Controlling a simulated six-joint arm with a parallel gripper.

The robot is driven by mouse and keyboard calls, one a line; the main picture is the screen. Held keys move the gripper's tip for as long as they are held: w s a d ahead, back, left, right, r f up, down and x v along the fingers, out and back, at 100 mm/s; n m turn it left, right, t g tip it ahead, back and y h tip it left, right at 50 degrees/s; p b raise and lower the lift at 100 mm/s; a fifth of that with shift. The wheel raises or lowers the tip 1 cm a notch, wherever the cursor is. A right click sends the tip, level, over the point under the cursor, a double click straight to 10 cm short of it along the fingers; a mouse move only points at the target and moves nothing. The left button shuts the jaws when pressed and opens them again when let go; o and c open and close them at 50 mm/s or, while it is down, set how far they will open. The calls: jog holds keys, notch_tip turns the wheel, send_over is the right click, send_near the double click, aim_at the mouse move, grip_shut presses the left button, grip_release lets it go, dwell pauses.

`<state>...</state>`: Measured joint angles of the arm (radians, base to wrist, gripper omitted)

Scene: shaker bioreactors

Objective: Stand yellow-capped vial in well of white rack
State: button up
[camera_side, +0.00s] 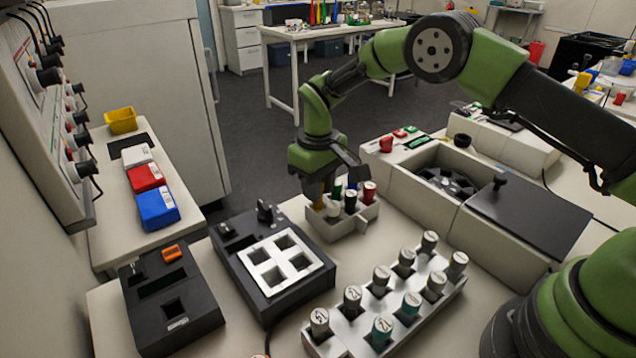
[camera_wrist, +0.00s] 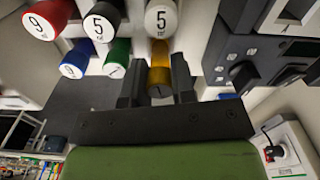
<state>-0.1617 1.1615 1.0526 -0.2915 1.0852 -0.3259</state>
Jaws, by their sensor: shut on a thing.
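The yellow-capped vial shows in the wrist view as a yellow cap (camera_wrist: 160,72) between the two dark fingers of my gripper (camera_wrist: 158,80), which is shut on it. In the side view, my gripper (camera_side: 322,182) is low over the white rack (camera_side: 345,232), and a bit of yellow shows beneath it. The vial's lower part is hidden, so I cannot tell whether it is seated in a well. The rack also holds a red-capped vial (camera_side: 369,190), a black-capped vial (camera_side: 350,200), a white-capped vial (camera_side: 333,210), and blue and green ones.
A dark device with a silver four-hole plate (camera_side: 285,262) stands left of the rack. A silver block (camera_side: 345,330) with several grey- and teal-capped tubes is in front. A centrifuge-like box (camera_side: 440,185) is at right. Blue, red and white boxes (camera_side: 157,208) lie at left.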

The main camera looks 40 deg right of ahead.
jog(key=shift+f, duration=1)
jog(key=shift+f, duration=0.1)
jog(key=o, duration=0.8)
jog(key=shift+r, duration=3.55)
